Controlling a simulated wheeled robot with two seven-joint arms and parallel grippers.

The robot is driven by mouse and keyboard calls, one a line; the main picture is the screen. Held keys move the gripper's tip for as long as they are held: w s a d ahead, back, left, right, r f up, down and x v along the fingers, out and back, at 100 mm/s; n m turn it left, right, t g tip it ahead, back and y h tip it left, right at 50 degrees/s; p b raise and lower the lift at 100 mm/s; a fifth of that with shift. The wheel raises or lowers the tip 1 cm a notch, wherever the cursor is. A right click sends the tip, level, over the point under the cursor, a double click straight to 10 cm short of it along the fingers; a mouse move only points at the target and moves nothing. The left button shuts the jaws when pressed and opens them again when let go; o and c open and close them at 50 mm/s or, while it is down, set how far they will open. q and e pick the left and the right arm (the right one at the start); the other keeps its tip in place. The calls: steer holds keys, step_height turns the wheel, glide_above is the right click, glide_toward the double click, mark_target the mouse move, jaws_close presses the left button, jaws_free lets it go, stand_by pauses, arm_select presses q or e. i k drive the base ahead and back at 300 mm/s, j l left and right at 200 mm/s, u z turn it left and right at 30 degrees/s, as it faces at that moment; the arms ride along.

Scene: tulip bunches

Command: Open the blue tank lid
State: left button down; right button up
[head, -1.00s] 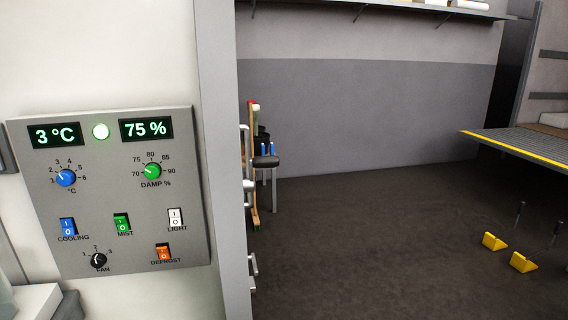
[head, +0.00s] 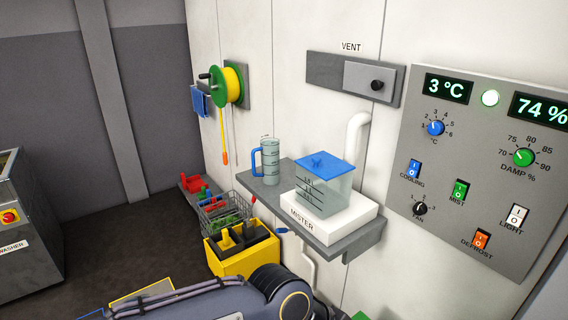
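The clear mister tank (head: 322,194) with measuring marks stands on a white base marked MISTER (head: 318,220), on a grey wall shelf. Its flat blue lid (head: 320,166), with a raised blue knob, lies on top of the tank and looks closed. An arm of mine shows at the bottom of the head view, below the shelf and apart from the tank. Neither gripper is in view.
A measuring jug (head: 270,162) with a blue handle stands on the shelf (head: 350,240) left of the tank. A control panel (head: 480,160) is on the wall at right, a vent (head: 352,78) above. A yellow crate (head: 244,262) and wire basket (head: 228,222) are below left.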

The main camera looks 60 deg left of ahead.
mark_target(328, 166)
steer(key=u, duration=1.5)
steer(key=j+u, duration=0.1)
steer(key=i+j+z, duration=0.1)
steer(key=j+z, duration=0.25)
steer(key=j, duration=0.5)
steer(key=j+z, duration=0.3)
steer(key=j, duration=0.5)
steer(key=i+j+z, duration=0.5)
steer(key=i+j, duration=0.5)
steer(key=j, duration=0.15)
